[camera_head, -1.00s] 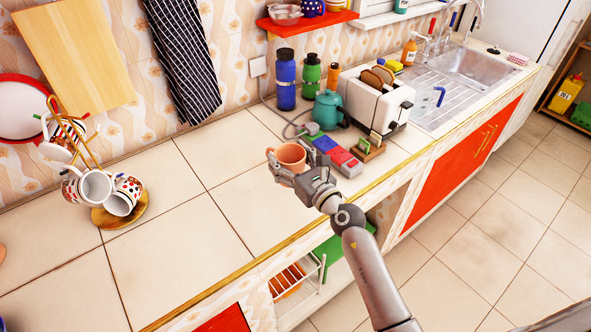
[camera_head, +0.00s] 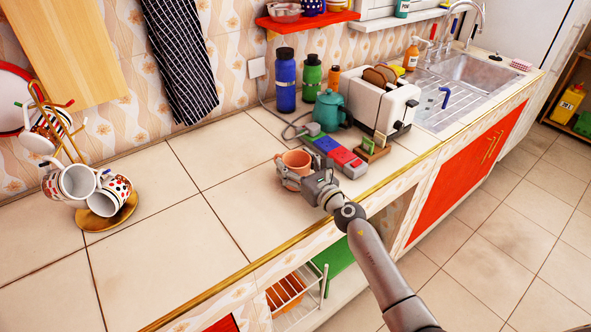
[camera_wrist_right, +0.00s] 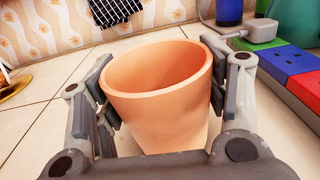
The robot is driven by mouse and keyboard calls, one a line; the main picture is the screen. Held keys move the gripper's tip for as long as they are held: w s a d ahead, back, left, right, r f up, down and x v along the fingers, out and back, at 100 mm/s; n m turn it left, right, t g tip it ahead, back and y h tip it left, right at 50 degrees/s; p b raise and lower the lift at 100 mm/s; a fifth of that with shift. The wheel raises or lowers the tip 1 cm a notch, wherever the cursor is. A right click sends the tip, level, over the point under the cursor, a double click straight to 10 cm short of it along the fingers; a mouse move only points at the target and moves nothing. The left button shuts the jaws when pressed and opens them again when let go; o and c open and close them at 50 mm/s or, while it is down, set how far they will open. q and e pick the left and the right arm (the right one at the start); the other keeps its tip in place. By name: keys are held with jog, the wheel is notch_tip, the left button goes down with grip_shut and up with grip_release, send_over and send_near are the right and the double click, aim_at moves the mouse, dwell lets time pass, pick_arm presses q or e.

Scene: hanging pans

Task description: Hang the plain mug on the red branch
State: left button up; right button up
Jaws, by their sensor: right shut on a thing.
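The plain orange mug (camera_head: 295,161) is upright at the counter, between the fingers of my right gripper (camera_head: 297,177). The right wrist view shows the mug (camera_wrist_right: 158,95) with a finger against each side; my right gripper (camera_wrist_right: 160,110) is shut on it. Its handle is not visible. I cannot tell whether its base touches the counter. My left gripper is out of view.
A red and blue power strip (camera_head: 335,152), a teal kettle (camera_head: 330,110) and a white toaster (camera_head: 375,105) stand right of and behind the mug. Bottles (camera_head: 285,82) stand at the wall. The counter (camera_head: 185,215) between mug and tree is clear.

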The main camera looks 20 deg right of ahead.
jog(key=shift+f, duration=0.2)
jog(key=o, duration=1.1)
jog(key=shift+r, duration=0.1)
